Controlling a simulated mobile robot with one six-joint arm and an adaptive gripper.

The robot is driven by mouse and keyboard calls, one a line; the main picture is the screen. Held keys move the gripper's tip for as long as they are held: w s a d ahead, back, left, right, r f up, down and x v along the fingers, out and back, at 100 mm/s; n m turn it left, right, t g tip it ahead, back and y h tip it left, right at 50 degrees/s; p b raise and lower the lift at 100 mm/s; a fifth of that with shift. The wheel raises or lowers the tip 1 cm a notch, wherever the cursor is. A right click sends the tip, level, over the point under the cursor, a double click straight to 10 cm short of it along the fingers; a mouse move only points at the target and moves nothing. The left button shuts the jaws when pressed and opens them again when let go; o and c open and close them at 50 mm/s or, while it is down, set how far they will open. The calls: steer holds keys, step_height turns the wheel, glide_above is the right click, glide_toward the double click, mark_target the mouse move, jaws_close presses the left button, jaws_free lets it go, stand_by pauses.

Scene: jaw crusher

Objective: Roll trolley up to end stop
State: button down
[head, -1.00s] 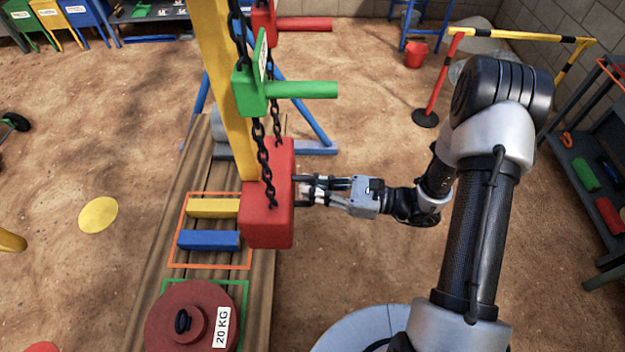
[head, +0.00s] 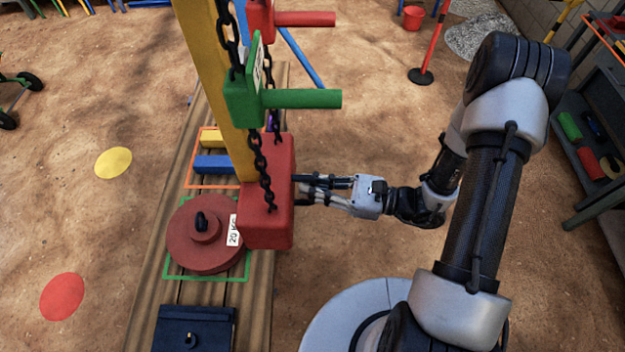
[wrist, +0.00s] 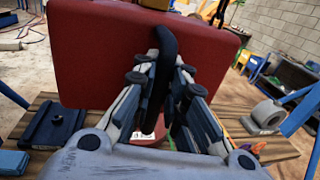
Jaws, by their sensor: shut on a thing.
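A red block (head: 268,190), which looks like the trolley's hanging body, is beside a yellow beam (head: 212,80) with black chains (head: 258,150) in front of it. My gripper (head: 303,190) is at the block's right face. In the wrist view my gripper's fingers (wrist: 165,95) are closed around a dark upright handle (wrist: 166,50) in front of the red block (wrist: 100,60). A green piece with a green peg (head: 300,99) and a red piece with a red peg (head: 305,19) are above the block. I cannot make out an end stop.
A plank platform (head: 150,290) below carries a red 20 KG weight (head: 190,240), yellow and blue bars (head: 215,164) and a dark blue box (head: 195,330). A red-and-black post (head: 425,70) and a dark shelf (head: 590,150) stand at right. Sand between is clear.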

steer(key=shift+s+f, duration=0.1)
steer(key=shift+s, duration=0.45)
steer(key=c, duration=1.6)
jaws_free()
steer(key=shift+s, duration=0.2)
steer(key=shift+w+d, duration=0.1)
steer(key=v, duration=1.2)
